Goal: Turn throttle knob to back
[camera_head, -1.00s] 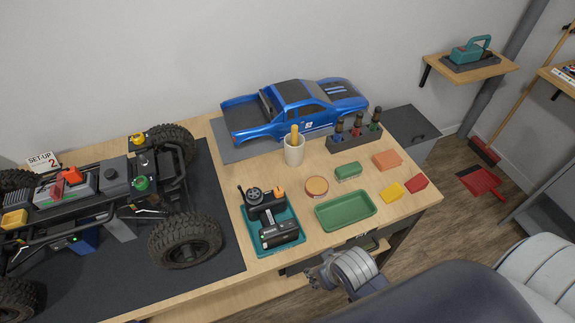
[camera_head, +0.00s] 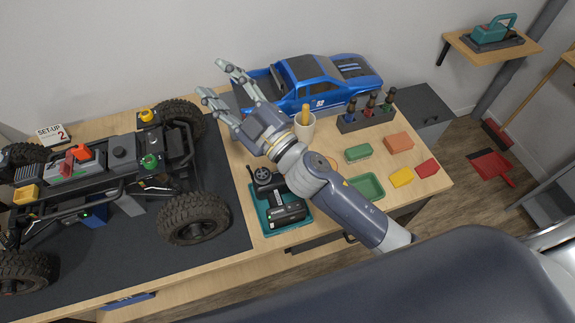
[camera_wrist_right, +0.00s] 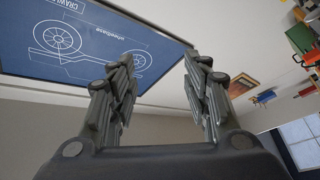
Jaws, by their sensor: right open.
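The black radio transmitter (camera_head: 280,205) lies in a teal tray (camera_head: 303,225) on the bench, with a round wheel (camera_head: 263,176) at its far end. The crawler chassis (camera_head: 120,165) at the left carries a green knob (camera_head: 150,161), an orange knob (camera_head: 83,151) and a yellow knob (camera_head: 146,115). I cannot tell which part is the throttle knob. My right gripper (camera_head: 213,80) is open and empty, raised above the bench between the chassis and the blue truck body. Its fingers also show spread in the right wrist view (camera_wrist_right: 158,68). My left gripper is out of view.
A driver rack (camera_head: 365,120), a green tray (camera_head: 368,187) and several coloured blocks lie to the right. The wrist view faces a wall poster (camera_wrist_right: 90,35).

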